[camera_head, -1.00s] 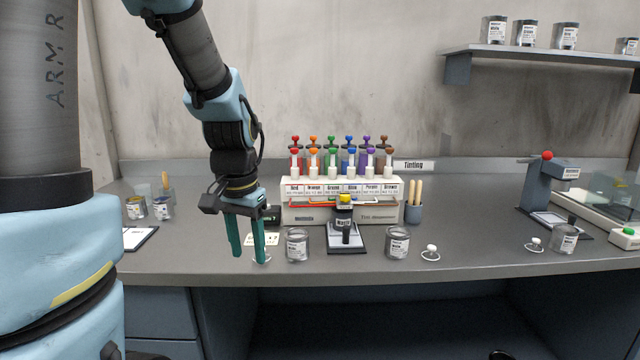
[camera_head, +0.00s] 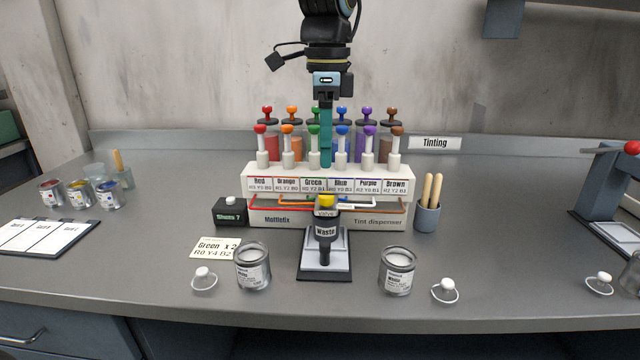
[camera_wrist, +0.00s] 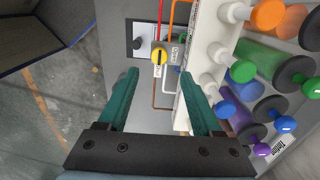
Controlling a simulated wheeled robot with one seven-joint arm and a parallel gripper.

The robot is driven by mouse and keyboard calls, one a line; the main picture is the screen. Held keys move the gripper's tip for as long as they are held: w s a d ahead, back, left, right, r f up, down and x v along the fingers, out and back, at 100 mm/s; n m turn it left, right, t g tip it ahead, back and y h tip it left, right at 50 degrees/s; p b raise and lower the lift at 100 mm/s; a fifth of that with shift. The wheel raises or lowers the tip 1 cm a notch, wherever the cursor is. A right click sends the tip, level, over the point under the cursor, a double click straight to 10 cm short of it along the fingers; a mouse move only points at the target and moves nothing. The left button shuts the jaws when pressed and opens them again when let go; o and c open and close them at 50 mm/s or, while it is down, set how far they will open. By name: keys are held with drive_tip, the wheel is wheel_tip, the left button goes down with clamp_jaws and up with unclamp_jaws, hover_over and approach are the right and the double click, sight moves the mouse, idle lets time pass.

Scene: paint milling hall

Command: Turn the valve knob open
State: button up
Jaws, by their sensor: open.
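Colour plungers (camera_head: 287,143) stand close around my gripper. Two glass jars (camera_head: 253,268) (camera_head: 397,272) stand in front of the dispenser, with white-knobbed lids beside them. A stick cup (camera_head: 428,215) is at right. The left counter holds small paint cans (camera_head: 80,194).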

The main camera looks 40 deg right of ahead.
sight(326, 195)
wheel_tip(326, 195, down, 8)
drive_tip(key=shift+s+f+p, duration=0.1)
drive_tip(key=shift+f+p, duration=0.1)
drive_tip(key=shift+p, duration=0.1)
clamp_jaws()
idle(0.5)
